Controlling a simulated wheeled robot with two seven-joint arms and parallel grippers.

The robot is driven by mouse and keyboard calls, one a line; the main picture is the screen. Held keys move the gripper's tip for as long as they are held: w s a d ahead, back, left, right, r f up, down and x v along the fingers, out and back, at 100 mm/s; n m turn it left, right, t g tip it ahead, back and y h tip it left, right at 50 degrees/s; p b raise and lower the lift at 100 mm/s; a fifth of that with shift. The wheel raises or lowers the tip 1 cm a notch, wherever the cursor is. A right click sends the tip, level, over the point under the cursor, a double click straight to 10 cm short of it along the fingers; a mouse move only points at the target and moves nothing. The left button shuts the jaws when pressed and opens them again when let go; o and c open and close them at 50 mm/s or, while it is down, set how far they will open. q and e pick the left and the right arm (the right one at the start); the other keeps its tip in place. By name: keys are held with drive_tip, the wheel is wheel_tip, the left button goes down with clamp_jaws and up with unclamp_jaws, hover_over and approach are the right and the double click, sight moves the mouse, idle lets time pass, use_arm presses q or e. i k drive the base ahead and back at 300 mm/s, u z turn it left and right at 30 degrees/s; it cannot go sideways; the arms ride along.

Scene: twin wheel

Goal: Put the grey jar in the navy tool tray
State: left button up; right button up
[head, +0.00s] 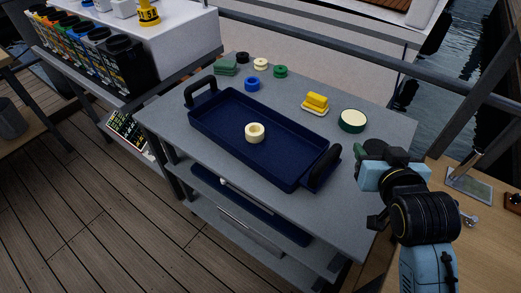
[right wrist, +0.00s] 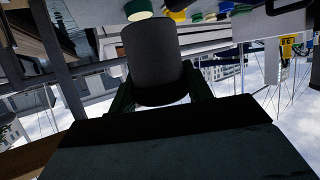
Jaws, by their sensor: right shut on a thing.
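The navy tool tray (head: 225,118) lies on the grey table, with a black handle at each end and a cream ring-shaped piece (head: 255,133) inside it. My right gripper (head: 378,152) is at the table's right edge, to the right of the tray's near handle and apart from it. In the right wrist view, the grey jar (right wrist: 155,52) is between the fingers of my right gripper (right wrist: 160,95), which is shut on it. In the head view the jar is mostly hidden by the gripper. My left gripper is not in view.
Behind the tray on the grey table (head: 290,90) are a yellow block on a dish (head: 316,102), a green-rimmed round dish (head: 352,121), a blue ring (head: 252,84) and several small pieces. Much of the tray floor is bare. A rail (head: 370,85) runs behind.

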sight(271, 156)
drive_tip(key=k, duration=0.15)
drive_tip(key=u, duration=2.1)
drive_tip(key=i, duration=1.4)
drive_tip(key=z, duration=2.6)
